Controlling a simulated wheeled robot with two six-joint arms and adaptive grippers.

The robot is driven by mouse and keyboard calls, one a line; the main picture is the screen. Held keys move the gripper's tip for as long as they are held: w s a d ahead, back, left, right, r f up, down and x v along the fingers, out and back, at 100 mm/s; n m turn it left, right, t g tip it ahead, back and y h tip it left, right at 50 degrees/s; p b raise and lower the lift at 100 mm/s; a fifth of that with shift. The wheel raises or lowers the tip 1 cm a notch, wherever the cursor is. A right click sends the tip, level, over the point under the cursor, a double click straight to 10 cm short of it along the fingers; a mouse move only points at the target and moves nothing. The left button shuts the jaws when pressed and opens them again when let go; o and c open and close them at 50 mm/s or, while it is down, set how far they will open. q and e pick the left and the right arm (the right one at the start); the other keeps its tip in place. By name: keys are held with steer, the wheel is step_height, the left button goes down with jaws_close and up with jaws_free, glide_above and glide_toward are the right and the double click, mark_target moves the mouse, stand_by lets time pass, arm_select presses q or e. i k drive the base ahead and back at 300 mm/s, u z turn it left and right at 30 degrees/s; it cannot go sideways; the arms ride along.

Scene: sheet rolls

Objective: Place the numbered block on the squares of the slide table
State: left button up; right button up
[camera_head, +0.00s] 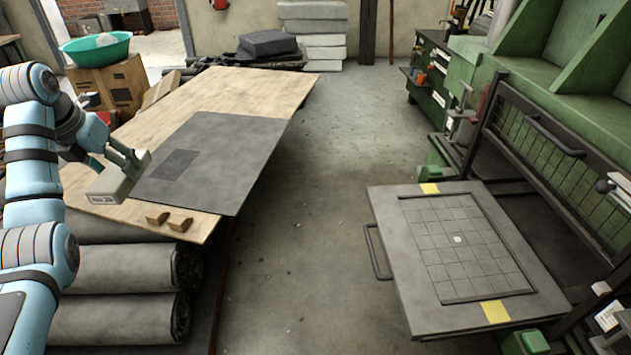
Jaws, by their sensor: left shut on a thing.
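My left gripper (128,163) is shut on a light grey block (108,187), at the near left edge of the wooden table. No number on the block can be made out. I cannot tell whether the block touches the table. The grey slide table (388,212) is at the right, apart from the gripper. Its top has a framed grid of squares (440,257) with a small white spot near the middle. Yellow patches mark two edges of the slide table. My right gripper is not in view.
A dark grey sheet (230,150) with a darker patch lies on the wooden table (240,88). Two small wooden pieces (180,223) sit at its near edge. Grey rolls (115,318) lie below. Open floor (330,150) separates it from the slide table and green machine (575,85).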

mark_target(459, 239)
steer(key=i, duration=1.2)
steer(key=z, duration=2.8)
